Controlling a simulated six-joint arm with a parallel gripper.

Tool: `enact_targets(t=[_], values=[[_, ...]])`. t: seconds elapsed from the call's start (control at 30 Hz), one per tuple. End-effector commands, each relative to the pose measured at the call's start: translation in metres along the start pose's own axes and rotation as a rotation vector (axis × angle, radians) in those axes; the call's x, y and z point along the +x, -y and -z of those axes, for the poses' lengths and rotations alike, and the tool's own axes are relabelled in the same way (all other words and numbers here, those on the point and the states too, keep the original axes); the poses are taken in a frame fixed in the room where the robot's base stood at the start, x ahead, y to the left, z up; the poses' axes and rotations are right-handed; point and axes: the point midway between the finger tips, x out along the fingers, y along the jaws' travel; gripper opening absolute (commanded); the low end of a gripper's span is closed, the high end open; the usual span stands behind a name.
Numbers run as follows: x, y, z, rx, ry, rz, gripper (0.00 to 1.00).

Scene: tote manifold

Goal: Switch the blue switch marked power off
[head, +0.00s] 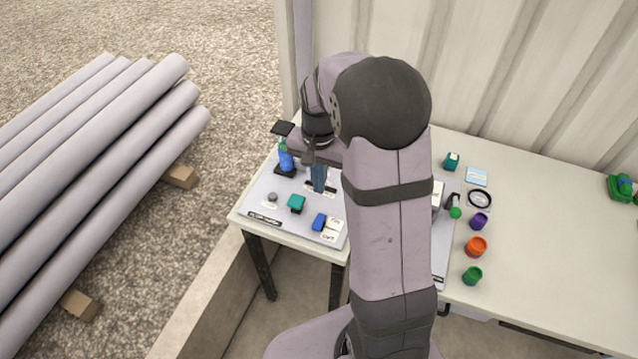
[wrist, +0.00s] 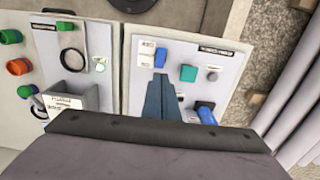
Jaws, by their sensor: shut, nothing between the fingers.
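A small blue switch (head: 319,222) sits at the front of the light panel on the table, beside a white label (head: 333,229). The switch also shows in the wrist view (wrist: 160,57), near the panel's upper left. A taller blue part (head: 285,158) stands at the panel's back left; it shows at lower right in the wrist view (wrist: 205,114). My gripper (head: 319,187) is shut and empty above the panel, behind the small blue switch in the head view. Its fingers (wrist: 161,80) point toward the panel, apart from the switch.
A teal block (head: 296,203) and a grey knob (head: 272,196) are on the same panel, left of the small blue switch. Purple (head: 478,221), orange (head: 475,246) and green (head: 472,275) round pieces stand to the right. A corrugated wall (head: 520,85) is behind the table.

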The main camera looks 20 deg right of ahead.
Motion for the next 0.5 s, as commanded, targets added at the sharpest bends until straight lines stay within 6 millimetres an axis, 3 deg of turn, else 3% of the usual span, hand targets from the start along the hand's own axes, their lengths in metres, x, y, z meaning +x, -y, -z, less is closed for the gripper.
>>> enact_targets(t=[0.5], values=[[0.005, 0.0, 0.012, 0.001, -0.003, 0.003, 0.0]])
